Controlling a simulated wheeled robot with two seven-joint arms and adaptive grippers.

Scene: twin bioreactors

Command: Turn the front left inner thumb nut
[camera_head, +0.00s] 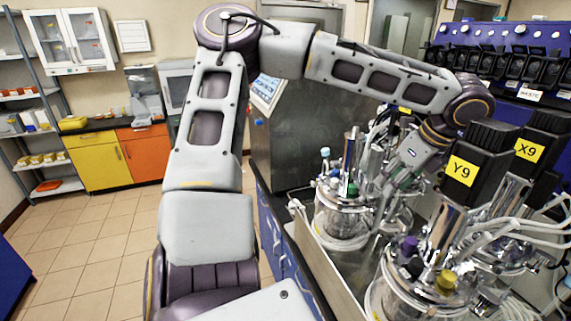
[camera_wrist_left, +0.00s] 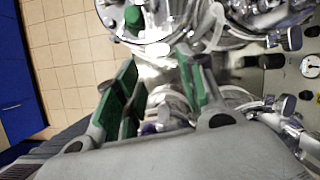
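My left arm arches across the head view, and its gripper (camera_head: 395,178) points down among the fittings of the bioreactors. In the left wrist view the two green-padded fingers of this gripper (camera_wrist_left: 160,88) stand apart, with no thing clearly held between them. A glass bioreactor vessel (camera_head: 340,222) with a metal lid stands just left of the gripper. A second vessel (camera_head: 392,297) stands nearer, under the black motor marked Y9 (camera_head: 478,165). A metal lid with a green cap (camera_wrist_left: 133,20) lies beyond the fingers. I cannot single out the thumb nut. My right gripper is not in view.
Pale tubes (camera_head: 515,235) and lid fittings crowd the space around the gripper. A black motor marked X9 (camera_head: 535,140) stands at the right. A metal tray edge (camera_head: 325,262) borders the vessels. The tiled floor (camera_head: 95,235) at the left is clear.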

